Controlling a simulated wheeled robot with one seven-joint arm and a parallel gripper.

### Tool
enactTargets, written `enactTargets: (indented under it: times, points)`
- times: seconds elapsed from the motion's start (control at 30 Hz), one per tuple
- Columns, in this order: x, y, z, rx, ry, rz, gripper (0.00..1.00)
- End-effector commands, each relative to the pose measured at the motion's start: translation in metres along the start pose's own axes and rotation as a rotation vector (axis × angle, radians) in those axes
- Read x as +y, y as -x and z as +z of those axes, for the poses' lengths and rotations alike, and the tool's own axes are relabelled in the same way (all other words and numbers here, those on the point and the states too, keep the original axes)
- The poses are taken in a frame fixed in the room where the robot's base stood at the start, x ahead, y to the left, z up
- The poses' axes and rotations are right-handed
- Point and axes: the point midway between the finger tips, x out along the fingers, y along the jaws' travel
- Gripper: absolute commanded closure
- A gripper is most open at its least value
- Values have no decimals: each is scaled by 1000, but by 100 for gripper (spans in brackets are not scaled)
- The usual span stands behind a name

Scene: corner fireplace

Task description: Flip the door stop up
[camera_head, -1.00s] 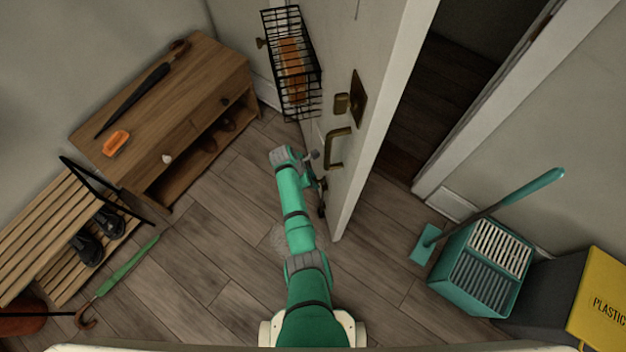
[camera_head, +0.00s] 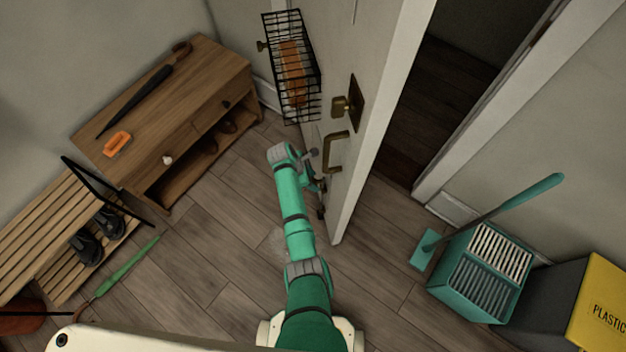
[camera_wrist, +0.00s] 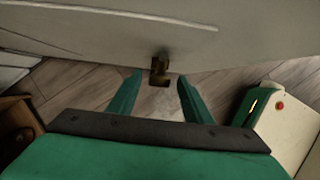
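The door stop (camera_wrist: 159,70) is a small brass piece at the bottom edge of the pale door (camera_wrist: 95,32) in the wrist view. Its lower end points down toward the floor. My gripper (camera_wrist: 159,82) is open, with one green finger to the left of the door stop and one to the right. Gaps show on both sides, so the fingers look apart from it.
A brass door handle (camera_head: 335,152) and a wire basket (camera_head: 291,68) are on the door above my arm. A wooden cabinet (camera_head: 170,105) and a slatted shoe rack (camera_head: 45,235) stand left. A teal bucket (camera_head: 480,268) stands right. Floor around my arm is clear.

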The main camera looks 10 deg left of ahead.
Motion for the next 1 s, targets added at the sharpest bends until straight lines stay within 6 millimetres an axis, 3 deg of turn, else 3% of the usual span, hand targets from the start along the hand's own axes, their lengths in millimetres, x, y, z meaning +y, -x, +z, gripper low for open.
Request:
enactTargets:
  times: [0.27,0.7,1.0]
  points:
    - [0,5,0,1,0,1,55]
    - [0,79,0,1,-1,3,55]
    - [0,106,0,0,-1,0,55]
